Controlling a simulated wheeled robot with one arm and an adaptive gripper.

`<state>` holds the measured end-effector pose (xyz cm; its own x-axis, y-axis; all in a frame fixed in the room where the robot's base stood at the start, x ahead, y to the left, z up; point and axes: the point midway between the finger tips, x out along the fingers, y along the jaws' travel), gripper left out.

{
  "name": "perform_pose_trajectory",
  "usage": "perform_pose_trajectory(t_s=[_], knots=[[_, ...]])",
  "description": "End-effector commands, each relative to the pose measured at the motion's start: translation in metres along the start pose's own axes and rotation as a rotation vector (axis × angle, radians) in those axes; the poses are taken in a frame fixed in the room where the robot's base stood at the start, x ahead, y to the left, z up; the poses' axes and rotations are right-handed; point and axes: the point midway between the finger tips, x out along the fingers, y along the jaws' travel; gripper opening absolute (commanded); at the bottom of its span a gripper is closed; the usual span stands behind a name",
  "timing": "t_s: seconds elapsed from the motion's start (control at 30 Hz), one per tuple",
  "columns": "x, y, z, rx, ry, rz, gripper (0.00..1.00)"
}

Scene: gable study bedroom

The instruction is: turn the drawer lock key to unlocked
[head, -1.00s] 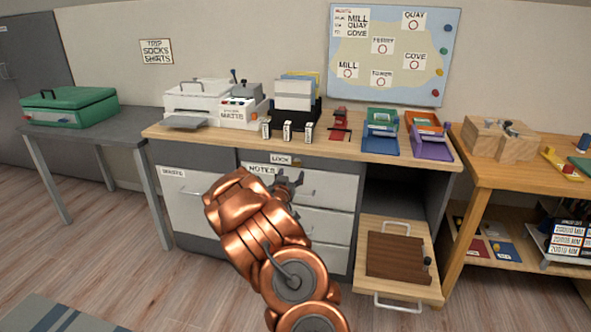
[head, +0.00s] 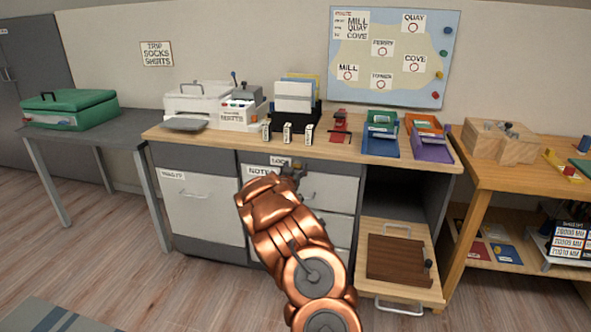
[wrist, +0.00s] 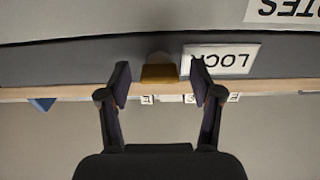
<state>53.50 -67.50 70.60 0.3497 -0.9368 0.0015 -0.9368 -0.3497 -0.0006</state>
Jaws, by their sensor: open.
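The brass lock key (wrist: 159,73) shows in the wrist view, which is upside down, on the grey strip under the desk edge. Its brass also shows small in the head view (head: 297,164). The LOCK label (wrist: 221,59) is beside it; in the head view the label (head: 279,161) is partly covered. My gripper (wrist: 160,80) is open, with one finger on each side of the key in the picture. I cannot tell whether the fingers touch it. My gripper (head: 289,174) is small and partly hidden by my wrist in the head view. The key's turn angle is unclear.
The drawer with the NOTES label (head: 259,171) is just below the lock, partly behind my arm. A lower drawer (head: 371,237) at the right stands pulled out. The desktop (head: 226,141) overhangs above, with a printer (head: 200,98) and trays on it.

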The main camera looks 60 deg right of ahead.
Motion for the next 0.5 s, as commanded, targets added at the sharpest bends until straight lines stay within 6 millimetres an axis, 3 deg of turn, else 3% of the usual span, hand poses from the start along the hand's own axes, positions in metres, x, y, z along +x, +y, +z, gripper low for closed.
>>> perform_pose_trajectory(t_s=[0.2,0.5], knots=[[0.0,0.0001,0.0005,0.0,-0.001,0.0,0.65],[-0.0002,0.0,0.0008,0.0,-0.002,0.0,0.33]])
